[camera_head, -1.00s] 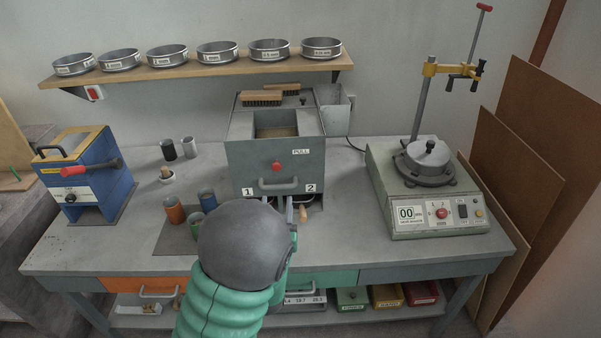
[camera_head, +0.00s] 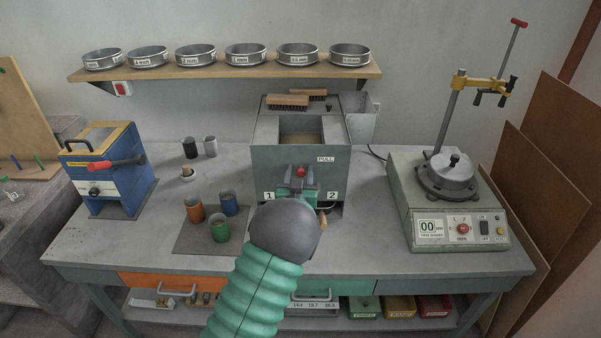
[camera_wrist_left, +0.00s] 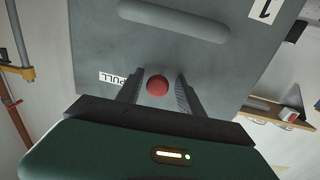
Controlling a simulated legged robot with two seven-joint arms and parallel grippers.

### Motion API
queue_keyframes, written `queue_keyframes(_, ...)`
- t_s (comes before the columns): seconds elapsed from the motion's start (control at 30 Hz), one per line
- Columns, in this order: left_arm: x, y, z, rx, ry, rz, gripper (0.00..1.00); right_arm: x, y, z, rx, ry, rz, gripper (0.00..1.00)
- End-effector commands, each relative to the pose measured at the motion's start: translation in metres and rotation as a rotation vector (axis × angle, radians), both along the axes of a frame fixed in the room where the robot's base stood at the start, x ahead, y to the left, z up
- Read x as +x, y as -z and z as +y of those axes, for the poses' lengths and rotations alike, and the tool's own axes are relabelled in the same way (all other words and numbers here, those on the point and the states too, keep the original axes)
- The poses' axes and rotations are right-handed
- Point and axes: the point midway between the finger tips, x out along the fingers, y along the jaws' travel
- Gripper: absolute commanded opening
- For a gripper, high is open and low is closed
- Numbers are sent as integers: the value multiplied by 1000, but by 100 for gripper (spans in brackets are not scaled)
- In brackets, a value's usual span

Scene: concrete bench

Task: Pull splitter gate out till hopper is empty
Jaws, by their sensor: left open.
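The splitter (camera_head: 262,158) is a grey box at the middle of the bench, with a PULL label (camera_head: 326,159) and numbers 1 and 2 on its front. Its open hopper (camera_head: 301,128) shows tan material inside. The red gate knob (camera_head: 301,172) is on the front face. My left gripper (camera_head: 298,178) is in front of it, open. In the left wrist view the red knob (camera_wrist_left: 157,86) sits between the two fingers (camera_wrist_left: 158,92), which stand apart from its sides. My right gripper is not in view.
Orange, blue and green cups (camera_head: 219,229) stand on a dark mat left of my arm. A blue crusher (camera_head: 108,170) is at left, a sieve shaker (camera_head: 450,200) at right. Brushes (camera_head: 288,103) lie on the splitter top. A sieve shelf (camera_head: 225,71) hangs above.

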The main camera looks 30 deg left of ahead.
Motion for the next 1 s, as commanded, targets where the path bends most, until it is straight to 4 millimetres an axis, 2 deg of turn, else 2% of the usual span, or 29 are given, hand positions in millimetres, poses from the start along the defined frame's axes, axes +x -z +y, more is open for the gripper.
queue_keyframes(0.03, 0, 0, 0, -1, -2, 2, 48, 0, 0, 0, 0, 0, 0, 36)
queue_keyframes(0.3, 0, 0, -2, 0, -3, 1, 11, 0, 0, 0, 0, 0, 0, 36)
queue_keyframes(0.4, -1, 0, -1, 0, -2, 1, 0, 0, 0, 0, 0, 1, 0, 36)
queue_keyframes(1.0, 0, -1, -1, 0, -1, -1, 0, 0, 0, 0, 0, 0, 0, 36)
